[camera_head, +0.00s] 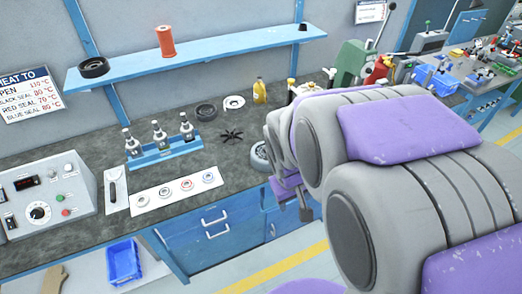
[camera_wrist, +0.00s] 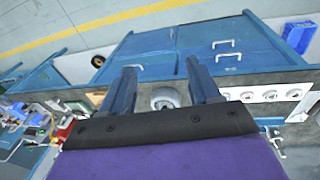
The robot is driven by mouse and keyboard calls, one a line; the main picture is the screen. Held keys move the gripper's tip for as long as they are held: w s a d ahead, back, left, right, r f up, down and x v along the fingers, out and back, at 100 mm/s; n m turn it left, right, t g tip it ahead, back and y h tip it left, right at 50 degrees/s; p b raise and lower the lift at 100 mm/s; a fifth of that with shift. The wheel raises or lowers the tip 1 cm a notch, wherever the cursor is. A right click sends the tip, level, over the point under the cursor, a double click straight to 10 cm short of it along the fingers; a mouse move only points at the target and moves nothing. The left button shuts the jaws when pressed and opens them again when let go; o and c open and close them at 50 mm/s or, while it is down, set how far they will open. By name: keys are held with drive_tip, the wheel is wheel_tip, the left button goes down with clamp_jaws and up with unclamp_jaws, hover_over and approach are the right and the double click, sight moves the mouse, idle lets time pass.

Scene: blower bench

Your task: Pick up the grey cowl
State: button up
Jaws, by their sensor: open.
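A round grey part with a darker middle, which looks like the grey cowl (camera_head: 259,157), lies on the bench top near its front edge. My arm hides its right side in the head view. In the wrist view the cowl (camera_wrist: 165,98) shows between my two fingers, beyond the dark palm edge. My gripper (camera_wrist: 160,70) is open and empty, its fingers spread on either side of the cowl in that picture. The head view shows the gripper (camera_head: 295,197) partly, at the bench's front edge; I cannot tell its exact height above the bench.
A black finned wheel (camera_head: 231,135), a black ring (camera_head: 206,112) and a white ring (camera_head: 234,102) lie behind the cowl. A yellow bottle (camera_head: 260,91) stands further back. To the left are a blue rack (camera_head: 165,153) of bottles and a white seal card (camera_head: 178,190).

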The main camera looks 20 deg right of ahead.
drive_tip(key=w+d+f+n+t+p, duration=0.15)
drive_tip(key=w+d+f, duration=0.25)
drive_tip(key=w+d, duration=0.4)
drive_tip(key=w+d+f+n+t+p, duration=0.1)
drive_tip(key=w+d+f+t, duration=0.2)
drive_tip(key=w+d+f, duration=0.35)
drive_tip(key=t+y+p, duration=0.3)
drive_tip(key=t+y, duration=0.3)
drive_tip(key=t, duration=0.4)
approach(266, 154)
drive_tip(key=s+d+r, duration=0.2)
drive_tip(key=s+r, duration=0.2)
drive_tip(key=s, duration=0.1)
drive_tip(key=shift+n, duration=0.25)
drive_tip(key=x, duration=0.5)
drive_tip(key=b+x, duration=0.1)
drive_tip(key=x, duration=0.4)
drive_tip(key=f+b+x, duration=0.1)
drive_tip(key=x, duration=0.5)
drive_tip(key=shift+d, duration=0.25)
drive_tip(key=shift+w+a, duration=0.15)
drive_tip(key=shift+w, duration=0.2)
clamp_jaws()
